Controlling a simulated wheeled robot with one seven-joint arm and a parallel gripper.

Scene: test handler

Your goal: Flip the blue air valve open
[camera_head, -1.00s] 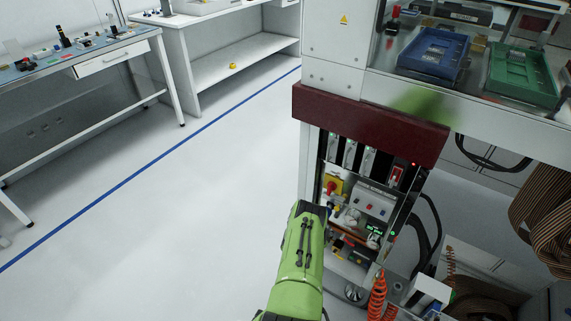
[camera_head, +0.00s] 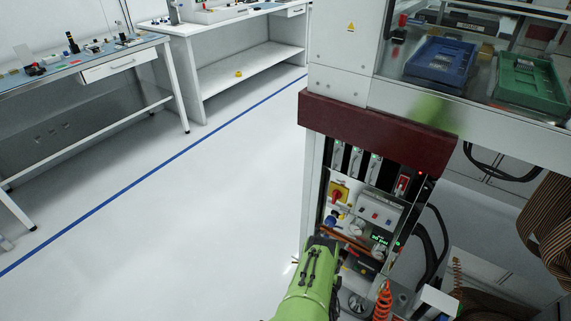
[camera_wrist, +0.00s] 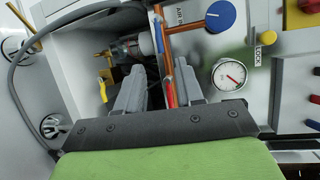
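The blue round knob of the air valve (camera_wrist: 220,16) shows at the top of the wrist view, right of an "AIR" label. An orange pipe (camera_wrist: 186,27) runs left from it, and another orange length runs down towards my fingers. The blue knob also shows small in the head view (camera_head: 331,221), on the equipment panel. My gripper (camera_wrist: 159,70) is open, with two grey fingers apart. The knob lies beyond and right of the fingertips, apart from them. The red and orange pipe shows between the fingers; contact cannot be told. In the head view my arm hides the gripper.
A grey hose (camera_wrist: 50,30) curves at the left. An orange coiled hose (camera_head: 382,300) hangs below the panel. The floor left is clear.

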